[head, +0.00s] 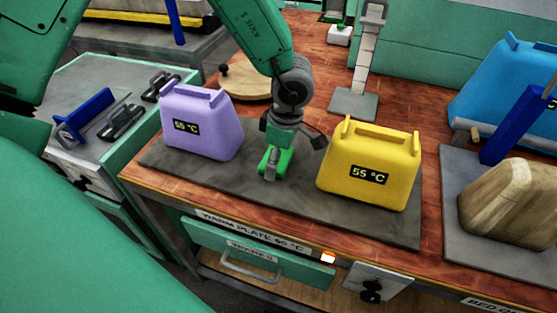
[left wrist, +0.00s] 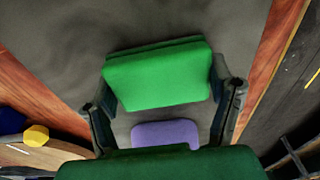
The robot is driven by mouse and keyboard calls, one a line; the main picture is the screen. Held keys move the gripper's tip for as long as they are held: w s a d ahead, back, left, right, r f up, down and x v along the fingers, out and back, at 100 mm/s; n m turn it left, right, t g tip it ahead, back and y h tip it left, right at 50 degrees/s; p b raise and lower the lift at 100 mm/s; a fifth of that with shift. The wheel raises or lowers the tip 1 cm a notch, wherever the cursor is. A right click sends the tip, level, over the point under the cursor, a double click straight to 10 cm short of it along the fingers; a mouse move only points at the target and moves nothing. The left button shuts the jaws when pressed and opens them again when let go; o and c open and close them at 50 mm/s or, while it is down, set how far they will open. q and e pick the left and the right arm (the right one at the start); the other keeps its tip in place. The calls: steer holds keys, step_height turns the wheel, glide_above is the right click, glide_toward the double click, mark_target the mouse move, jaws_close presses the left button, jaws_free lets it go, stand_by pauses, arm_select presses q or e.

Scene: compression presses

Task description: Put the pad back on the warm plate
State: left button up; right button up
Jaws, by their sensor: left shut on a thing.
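My left gripper (head: 272,160) is shut on a green block, which I take for the pad (left wrist: 158,78). In the left wrist view the pad sits between both fingers. In the head view the gripper points down over the grey warm plate (head: 290,212), between a purple container (head: 203,122) and a yellow container (head: 367,167). The pad is at or just above the plate; contact is unclear. My right gripper is not in view.
Both containers stand upright on the plate, close to the gripper's sides. A round wooden board (head: 245,80) and a metal stand (head: 353,103) are behind. A second grey plate (head: 462,240) with a wood-patterned container (head: 510,206) is at right. The plate's front middle is clear.

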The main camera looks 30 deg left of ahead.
mark_target(283, 157)
arm_select(q)
steer(key=shift+a+f, duration=0.2)
steer(key=shift+f, duration=0.2)
steer(key=shift+a, duration=0.1)
steer(key=o, duration=1.3)
steer(key=shift+r, duration=0.15)
steer(key=shift+d+r, duration=0.2)
steer(key=shift+r, duration=0.1)
steer(key=r, duration=0.3)
steer(key=r+p, duration=0.1)
steer(key=r, duration=0.3)
steer(key=d+r+p, duration=0.1)
steer(key=r, duration=0.2)
steer(key=shift+w+r, duration=0.2)
steer(key=shift+w, duration=0.05)
steer(key=shift+d+r, duration=0.15)
steer(key=shift+r, duration=0.25)
